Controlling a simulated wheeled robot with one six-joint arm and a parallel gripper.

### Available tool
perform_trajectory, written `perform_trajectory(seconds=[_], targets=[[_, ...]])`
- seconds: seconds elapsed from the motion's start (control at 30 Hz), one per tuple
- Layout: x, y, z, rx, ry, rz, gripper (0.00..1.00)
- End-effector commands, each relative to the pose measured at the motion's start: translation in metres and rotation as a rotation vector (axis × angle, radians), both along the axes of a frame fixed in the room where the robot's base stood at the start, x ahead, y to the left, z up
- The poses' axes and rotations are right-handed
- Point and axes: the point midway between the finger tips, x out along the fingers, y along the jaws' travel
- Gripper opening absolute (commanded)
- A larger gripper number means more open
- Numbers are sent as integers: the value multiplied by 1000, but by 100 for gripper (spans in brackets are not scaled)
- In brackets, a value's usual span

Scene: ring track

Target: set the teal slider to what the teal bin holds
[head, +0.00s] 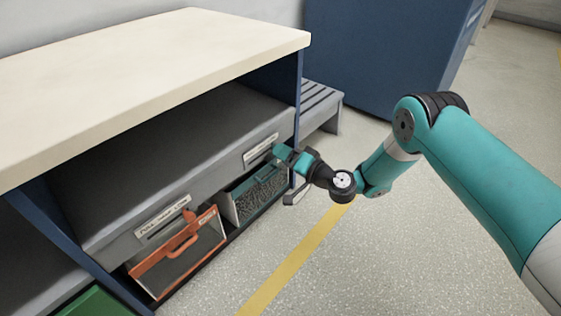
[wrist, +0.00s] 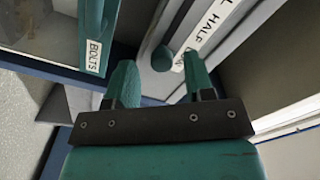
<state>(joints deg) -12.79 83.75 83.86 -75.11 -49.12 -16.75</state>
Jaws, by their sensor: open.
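The teal bin (head: 257,193) sits low in the shelf unit, right of an orange bin. Grey speckled contents fill much of its front window. In the wrist view its corner, labelled BOLTS (wrist: 94,55), is at upper left. The teal slider knob (wrist: 163,59) is on a strip beside a white label (wrist: 208,28). The label reads "L HALF", then a word partly hidden by my finger; the knob is near that hidden end. My gripper (head: 284,154) is open in front of the strip above the teal bin. Its fingers (wrist: 158,70) appear either side of the knob; contact cannot be told.
The orange bin (head: 180,255) has its own label (head: 162,214) and orange knob (head: 189,216). A cream worktop (head: 150,65) overhangs the bins. A grey slatted bench (head: 318,100) and blue cabinet (head: 375,50) stand behind. The floor (head: 400,250) at right is clear, with a yellow line.

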Motion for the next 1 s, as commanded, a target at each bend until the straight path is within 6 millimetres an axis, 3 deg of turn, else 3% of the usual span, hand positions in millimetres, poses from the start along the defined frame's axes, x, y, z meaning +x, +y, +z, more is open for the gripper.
perform_trajectory(seconds=[0.13,0.47,0.7,0.87,1.0], targets=[[8,12,0,1,-2,2,49],[11,15,2,2,-1,0,49],[11,15,2,2,0,0,0],[10,16,2,2,0,0,0],[3,28,3,2,1,3,0]])
